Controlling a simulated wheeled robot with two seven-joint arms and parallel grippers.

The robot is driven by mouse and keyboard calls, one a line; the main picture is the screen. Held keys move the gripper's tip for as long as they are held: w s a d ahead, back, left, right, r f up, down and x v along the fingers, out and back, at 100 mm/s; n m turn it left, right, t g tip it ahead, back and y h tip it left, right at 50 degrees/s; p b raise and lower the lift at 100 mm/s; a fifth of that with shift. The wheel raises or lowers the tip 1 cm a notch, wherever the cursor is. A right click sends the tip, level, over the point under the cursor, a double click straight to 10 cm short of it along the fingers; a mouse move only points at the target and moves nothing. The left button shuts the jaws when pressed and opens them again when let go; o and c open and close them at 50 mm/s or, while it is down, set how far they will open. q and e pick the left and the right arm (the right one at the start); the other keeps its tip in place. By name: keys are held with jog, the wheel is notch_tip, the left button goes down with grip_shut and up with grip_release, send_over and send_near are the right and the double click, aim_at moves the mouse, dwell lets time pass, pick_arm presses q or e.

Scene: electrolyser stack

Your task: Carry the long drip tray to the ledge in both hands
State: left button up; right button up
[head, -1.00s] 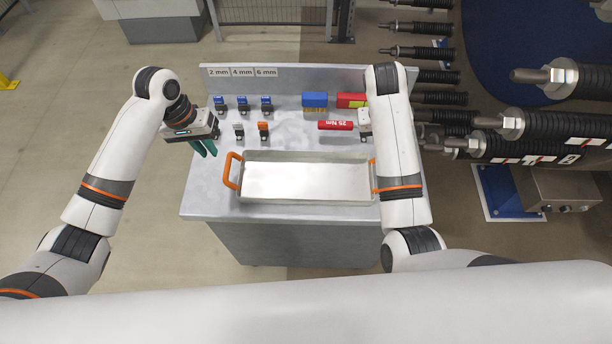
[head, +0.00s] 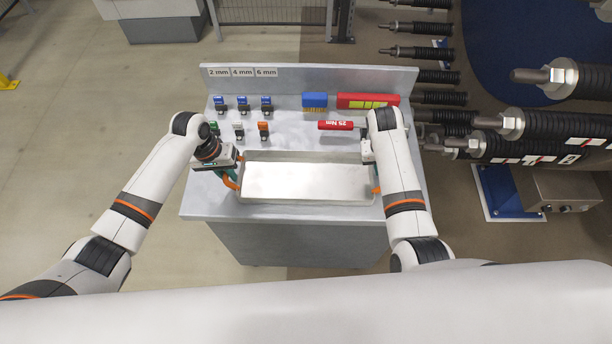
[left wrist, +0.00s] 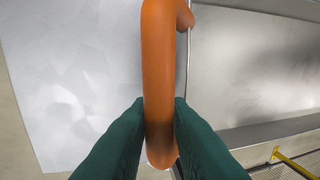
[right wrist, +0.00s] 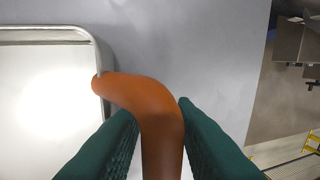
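The long drip tray (head: 378,203) is a shallow metal tray lying flat on the grey bench, with an orange handle at each short end. My left gripper (head: 229,178) is at the tray's left handle (left wrist: 159,60); in the left wrist view its green fingers (left wrist: 160,110) press both sides of the bar. My right gripper (head: 373,178) is at the right handle (right wrist: 150,100). In the right wrist view its fingers (right wrist: 160,112) sit close on either side of that bar, near its bend. The forearms partly hide both handles in the head view. The ledge cannot be made out for certain.
Behind the tray are several small blue-topped blocks (head: 242,103), an orange-topped one (head: 263,130), a blue box (head: 315,100), a red case (head: 366,101) and a red torque tool (head: 336,125). Floor is open at left.

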pick_arm(q)
grip_shut()
pick_arm(e)
grip_shut()
pick_arm(q)
jog(key=shift+w+r, duration=0.1)
pick_arm(e)
jog(key=shift+r, duration=0.1)
dwell(1.0)
